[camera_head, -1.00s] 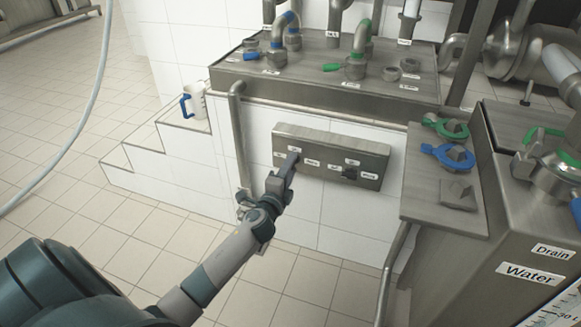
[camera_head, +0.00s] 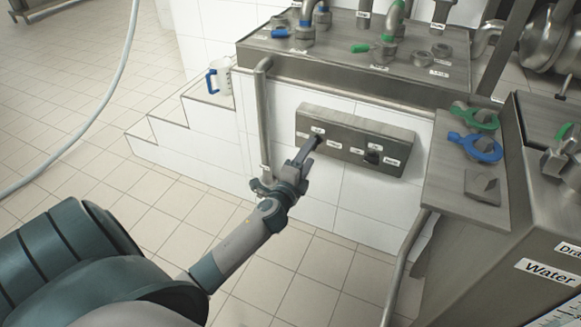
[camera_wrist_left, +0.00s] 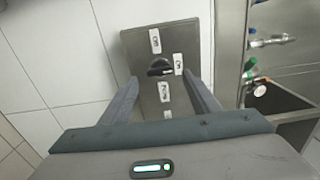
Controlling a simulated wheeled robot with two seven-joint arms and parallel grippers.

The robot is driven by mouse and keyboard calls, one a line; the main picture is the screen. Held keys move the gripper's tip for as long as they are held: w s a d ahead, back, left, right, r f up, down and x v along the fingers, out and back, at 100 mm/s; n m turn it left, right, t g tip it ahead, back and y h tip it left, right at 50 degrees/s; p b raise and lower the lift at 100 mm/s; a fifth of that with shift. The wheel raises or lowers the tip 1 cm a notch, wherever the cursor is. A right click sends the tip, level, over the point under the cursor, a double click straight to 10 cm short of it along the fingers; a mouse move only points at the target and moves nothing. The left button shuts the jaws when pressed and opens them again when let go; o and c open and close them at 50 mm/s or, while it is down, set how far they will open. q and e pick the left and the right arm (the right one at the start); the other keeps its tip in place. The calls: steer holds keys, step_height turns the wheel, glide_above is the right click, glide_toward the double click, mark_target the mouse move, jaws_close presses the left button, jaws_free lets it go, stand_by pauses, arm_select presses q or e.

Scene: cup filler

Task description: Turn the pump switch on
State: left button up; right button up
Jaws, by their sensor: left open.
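The switch panel (camera_head: 345,157) is a grey metal box on the white tiled wall. In the left wrist view, a black pump switch (camera_wrist_left: 158,69) sits on it with "Off", "On" and "Pump" labels around it. Its handle lies across the picture; I cannot tell which setting it points to. My left gripper (camera_head: 313,145) is at the left part of the panel and hides that switch in the head view. Its fingers are open (camera_wrist_left: 160,80), one on each side of the switch, with gaps visible. My right gripper is not in view.
A second black switch (camera_head: 372,157) is on the panel's right half. A vertical pipe (camera_head: 263,120) runs left of the panel. Blue and green valves (camera_head: 480,148) are at the right.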

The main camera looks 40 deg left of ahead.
arm_select(q)
steer(key=v, duration=1.3)
steer(key=shift+s+d, duration=0.15)
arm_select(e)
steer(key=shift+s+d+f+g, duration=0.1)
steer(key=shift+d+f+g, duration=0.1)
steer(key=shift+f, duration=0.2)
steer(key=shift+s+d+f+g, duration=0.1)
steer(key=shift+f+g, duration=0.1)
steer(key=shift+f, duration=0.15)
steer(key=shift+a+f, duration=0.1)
